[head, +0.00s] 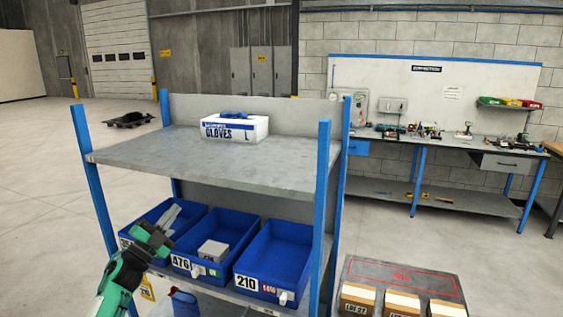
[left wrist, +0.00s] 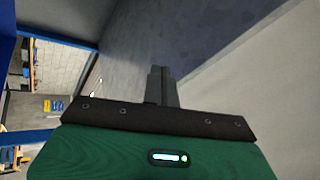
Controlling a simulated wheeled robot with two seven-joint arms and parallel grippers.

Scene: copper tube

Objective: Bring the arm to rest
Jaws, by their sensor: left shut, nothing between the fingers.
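My left arm, green and dark, comes in from the lower left in the head view. Its gripper (head: 173,211) is in front of the shelf rack, over the left part of the row of blue bins. The fingers are shut with nothing between them. The shut fingers also show in the left wrist view (left wrist: 161,84), pointing toward a grey surface. My right gripper is not in view.
The rack's grey top shelf (head: 200,158) holds a glove box (head: 235,129). Below stand blue bins, including bin 210 (head: 275,257) and bin 476 (head: 190,268). Boxes (head: 401,302) sit at lower right. A workbench (head: 440,145) stands behind.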

